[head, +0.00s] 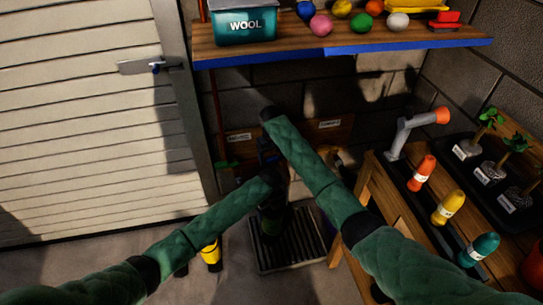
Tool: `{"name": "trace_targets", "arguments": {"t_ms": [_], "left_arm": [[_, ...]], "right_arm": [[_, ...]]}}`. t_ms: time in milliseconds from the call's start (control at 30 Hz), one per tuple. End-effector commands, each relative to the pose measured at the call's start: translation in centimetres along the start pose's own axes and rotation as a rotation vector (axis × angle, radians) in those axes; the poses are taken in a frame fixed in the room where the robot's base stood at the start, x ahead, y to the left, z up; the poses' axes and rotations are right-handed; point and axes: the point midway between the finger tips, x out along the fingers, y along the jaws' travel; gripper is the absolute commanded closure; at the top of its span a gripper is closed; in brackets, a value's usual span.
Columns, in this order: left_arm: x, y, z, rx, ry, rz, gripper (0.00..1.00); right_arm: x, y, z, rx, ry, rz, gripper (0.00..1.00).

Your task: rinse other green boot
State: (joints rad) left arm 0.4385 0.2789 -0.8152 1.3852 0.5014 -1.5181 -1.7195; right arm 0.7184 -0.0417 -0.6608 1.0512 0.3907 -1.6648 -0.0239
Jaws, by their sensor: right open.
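A dark green shape that looks like a green boot (272,222) stands over the black floor grate (300,250), in shadow. My left arm ends just above it, and the left gripper is too dark and covered to make out its jaws. My right gripper (267,153) is open, a dark shape below the end of my right arm, close to my left wrist and above the boot. Whether either gripper touches the boot cannot be told. A second green boot cannot be made out.
Yellow-and-black boots (211,254) stand on the floor, partly behind my left arm. On the right, a wooden bench (395,205) carries coloured bottles (448,207), a grey spout with an orange end (415,128) and potted plants. A blue-edged shelf (345,48) hangs above.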

Motion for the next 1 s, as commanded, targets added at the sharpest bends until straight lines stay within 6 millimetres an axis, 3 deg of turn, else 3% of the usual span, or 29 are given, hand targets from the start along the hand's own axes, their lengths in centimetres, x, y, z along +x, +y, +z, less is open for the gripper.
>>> {"name": "trace_targets", "arguments": {"t_ms": [267, 700, 1000], "left_arm": [[-0.1, -0.1, 0.0, 0.0, 0.0, -0.001, 0.88], [-0.1, -0.1, 0.0, 0.0, 0.0, -0.001, 0.88], [-0.1, -0.1, 0.0, 0.0, 0.0, -0.001, 0.88]], "right_arm": [[-1.7, 0.0, -0.1, 0.0, 0.002, 0.0, 0.25], [-9.3, 0.0, -0.1, 0.0, 0.001, 0.0, 0.25], [-11.8, 0.0, -0.1, 0.0, 0.0, 0.0, 0.25]]}}
